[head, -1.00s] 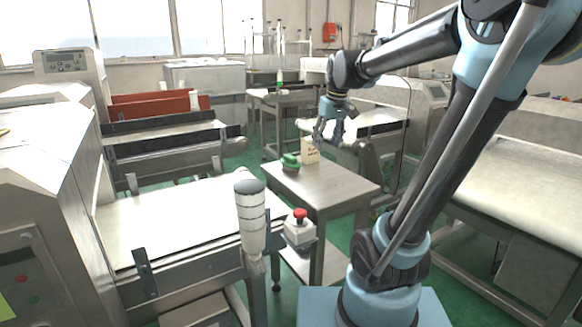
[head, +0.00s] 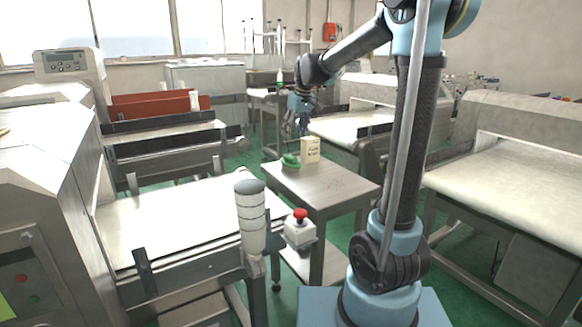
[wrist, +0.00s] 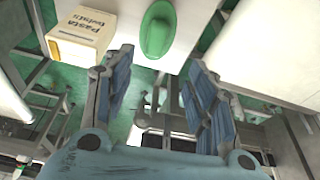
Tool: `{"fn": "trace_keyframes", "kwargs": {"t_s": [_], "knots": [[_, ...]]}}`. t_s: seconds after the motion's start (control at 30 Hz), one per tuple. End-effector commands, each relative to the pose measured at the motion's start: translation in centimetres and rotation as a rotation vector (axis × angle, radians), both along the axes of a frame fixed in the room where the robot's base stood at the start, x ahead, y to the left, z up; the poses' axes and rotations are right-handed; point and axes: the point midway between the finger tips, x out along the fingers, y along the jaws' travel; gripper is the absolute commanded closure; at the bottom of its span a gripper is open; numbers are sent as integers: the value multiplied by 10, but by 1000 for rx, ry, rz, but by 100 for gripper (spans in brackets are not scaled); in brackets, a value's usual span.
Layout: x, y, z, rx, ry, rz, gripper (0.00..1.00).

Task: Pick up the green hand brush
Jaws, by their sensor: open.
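The green hand brush (head: 290,160) lies on the small table (head: 335,190), near its far left corner. In the wrist view the brush (wrist: 158,30) shows at the top, beyond the fingertips, as a rounded green shape. My gripper (head: 303,128) is above the table's far end, higher than the brush and apart from it. In the wrist view my gripper (wrist: 163,65) has its two blue-padded fingers spread wide with nothing between them.
A cream box (head: 310,149) with lettering reading "Pasta" stands right beside the brush; it also shows in the wrist view (wrist: 82,32). A red-topped button box (head: 300,228) and a white cylindrical post (head: 250,215) are nearer. The table's near half is bare.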

Motion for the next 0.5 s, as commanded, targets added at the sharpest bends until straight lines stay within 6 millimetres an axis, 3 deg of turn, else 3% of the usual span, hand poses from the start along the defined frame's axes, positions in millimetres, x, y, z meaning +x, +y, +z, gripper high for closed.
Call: {"fn": "trace_keyframes", "kwargs": {"t_s": [0.3,0.5], "knots": [[13,9,-50,0,0,0,48],[15,12,-64,0,0,0,48]]}}
